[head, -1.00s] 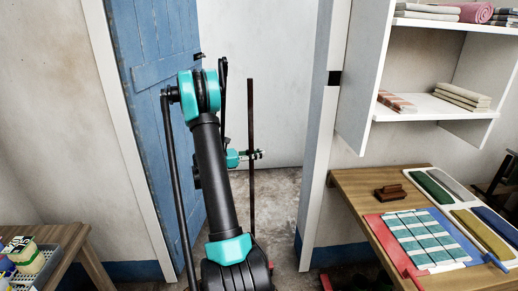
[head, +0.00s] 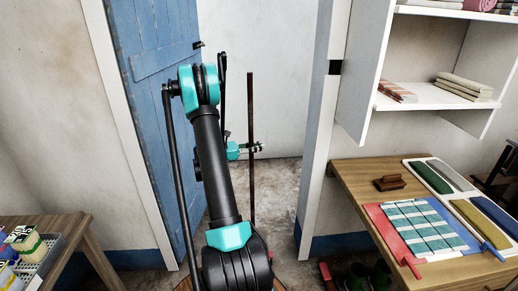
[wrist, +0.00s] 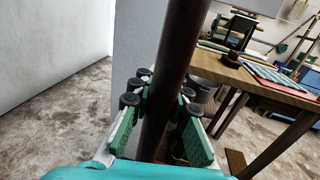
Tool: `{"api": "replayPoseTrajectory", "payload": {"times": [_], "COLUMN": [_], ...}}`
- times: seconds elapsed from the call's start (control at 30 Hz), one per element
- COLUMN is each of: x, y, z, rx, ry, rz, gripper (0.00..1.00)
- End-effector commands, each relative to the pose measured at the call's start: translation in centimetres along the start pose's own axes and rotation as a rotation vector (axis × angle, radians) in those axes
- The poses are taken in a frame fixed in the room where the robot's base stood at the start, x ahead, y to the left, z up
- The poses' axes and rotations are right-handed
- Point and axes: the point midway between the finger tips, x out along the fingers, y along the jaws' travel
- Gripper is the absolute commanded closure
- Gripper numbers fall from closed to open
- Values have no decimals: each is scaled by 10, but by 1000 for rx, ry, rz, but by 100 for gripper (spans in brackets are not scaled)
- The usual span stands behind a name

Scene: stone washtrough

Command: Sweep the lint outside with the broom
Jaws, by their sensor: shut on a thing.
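The broom shows as a dark reddish-brown upright stick (head: 250,105) in the doorway, right of my arm. Its lower end and head are hidden behind my arm in the head view and out of frame in the wrist view. My gripper (head: 251,148) is shut on this stick. In the wrist view, the green-padded fingers of my gripper (wrist: 158,98) lie on both sides of the broom handle (wrist: 182,40), which leans slightly right. I cannot make out any lint on the grey floor.
A blue door (head: 160,90) stands open at left of the doorway. The white door frame (head: 318,130) is close on the right, with a wooden table (head: 345,180) beyond it. The floor (head: 280,185) in the doorway looks clear. Dark shoes (head: 358,276) stand below the table.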

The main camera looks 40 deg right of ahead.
Motion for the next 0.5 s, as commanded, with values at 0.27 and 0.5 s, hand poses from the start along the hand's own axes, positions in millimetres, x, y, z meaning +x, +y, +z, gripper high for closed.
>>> {"api": "replayPoseTrajectory", "payload": {"times": [0.27,0.5], "x": [3,6], "y": [16,30], "z": [0,0], "rx": [0,0], "ry": [-1,-1], "rz": [0,0], "gripper": [100,100]}}
